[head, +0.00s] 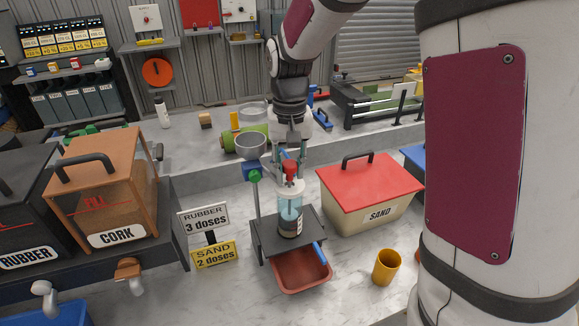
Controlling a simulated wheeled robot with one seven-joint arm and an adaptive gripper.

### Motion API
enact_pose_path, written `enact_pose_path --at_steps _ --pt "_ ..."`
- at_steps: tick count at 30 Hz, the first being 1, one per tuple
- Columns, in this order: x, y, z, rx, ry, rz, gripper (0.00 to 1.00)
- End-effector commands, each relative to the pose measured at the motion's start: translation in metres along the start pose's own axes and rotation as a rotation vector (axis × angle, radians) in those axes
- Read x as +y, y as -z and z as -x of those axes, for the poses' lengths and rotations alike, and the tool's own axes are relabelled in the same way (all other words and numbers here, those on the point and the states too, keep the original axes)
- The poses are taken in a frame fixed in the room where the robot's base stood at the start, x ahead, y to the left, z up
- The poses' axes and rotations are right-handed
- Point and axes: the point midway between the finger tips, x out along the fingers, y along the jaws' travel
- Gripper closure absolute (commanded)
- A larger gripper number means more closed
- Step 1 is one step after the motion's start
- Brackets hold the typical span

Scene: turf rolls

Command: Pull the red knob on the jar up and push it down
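The jar (290,217) is a clear bluish cylinder with a dark lower part and a pale label. It stands upright on a small dark stand (262,236). Its red knob (291,168) is on top, above a white lid. My gripper (290,163) points down from above, with its grey fingers on either side of the knob. Whether the fingers touch the knob or stand slightly apart from it cannot be told at this size.
A reddish tray (302,272) sits under the stand. A red-lidded sand box (369,185) is at right, with a yellow cup (386,267) before it. Dose signs (205,217) and a cork bin (105,185) are at left.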

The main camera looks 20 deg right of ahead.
Motion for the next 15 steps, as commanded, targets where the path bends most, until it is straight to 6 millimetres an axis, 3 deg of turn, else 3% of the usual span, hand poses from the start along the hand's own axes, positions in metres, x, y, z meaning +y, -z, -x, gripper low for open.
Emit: enact_pose_path --at_steps 5,15 --pt "0.000 0.000 0.003 0.001 0.000 0.000 1.00" --pt "0.000 0.000 0.054 0.004 0.000 0.001 1.00"
